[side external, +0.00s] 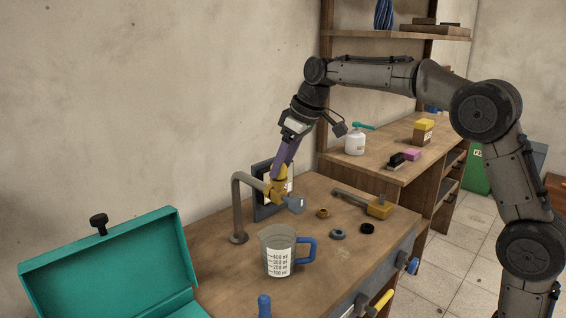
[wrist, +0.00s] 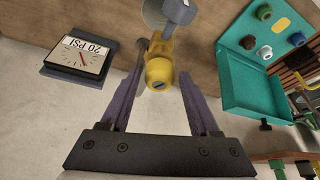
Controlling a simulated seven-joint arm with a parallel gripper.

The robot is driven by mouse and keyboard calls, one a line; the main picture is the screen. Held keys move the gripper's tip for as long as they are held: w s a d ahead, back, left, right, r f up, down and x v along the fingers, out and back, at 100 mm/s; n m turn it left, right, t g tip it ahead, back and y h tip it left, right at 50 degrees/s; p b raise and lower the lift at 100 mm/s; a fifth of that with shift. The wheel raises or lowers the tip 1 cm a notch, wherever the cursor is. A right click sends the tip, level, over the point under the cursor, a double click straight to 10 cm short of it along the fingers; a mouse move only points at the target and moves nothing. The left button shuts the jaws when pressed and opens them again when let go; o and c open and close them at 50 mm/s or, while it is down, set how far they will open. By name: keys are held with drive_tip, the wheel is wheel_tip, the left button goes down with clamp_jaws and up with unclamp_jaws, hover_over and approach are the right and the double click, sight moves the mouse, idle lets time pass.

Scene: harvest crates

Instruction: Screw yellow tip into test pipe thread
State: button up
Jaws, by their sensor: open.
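A grey bent pipe (side external: 236,205) rises from the bench and ends in a yellow fitting (side external: 276,190) with a blue-grey tip (side external: 296,204) at its outlet. The yellow fitting (wrist: 159,68) and the blue-grey tip (wrist: 178,12) also show in the wrist view. My gripper (side external: 279,172) comes down from above at the yellow fitting. In the wrist view its purple fingers (wrist: 160,75) stand apart, one on each side of the fitting. I cannot tell whether they touch it. A brass-yellow ring (side external: 322,212) lies on the bench; its thread is too small to see.
A measuring jug (side external: 278,252) with a blue handle stands below the outlet. A grey ring (side external: 338,234), a black ring (side external: 367,228) and a yellow-headed tool (side external: 379,208) lie to its right. A 20 PSI gauge (wrist: 80,55) is near the pipe. An open teal case (side external: 105,262) stands left.

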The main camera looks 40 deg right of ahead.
drive_tip(key=shift+d+n+y, duration=0.1)
drive_tip(key=shift+n+y, duration=0.2)
drive_tip(key=shift+n, duration=0.4)
drive_tip(key=shift+n+y, duration=0.3)
drive_tip(key=shift+n, duration=0.5)
drive_tip(key=shift+d, duration=0.1)
drive_tip(key=shift+w+n+g, duration=0.1)
drive_tip(key=shift+n+g, duration=0.4)
drive_tip(key=shift+n, duration=0.4)
drive_tip(key=c, duration=0.8)
drive_tip(key=shift+o, duration=0.2)
drive_tip(key=shift+m+t, duration=0.3)
drive_tip(key=shift+m, duration=0.6)
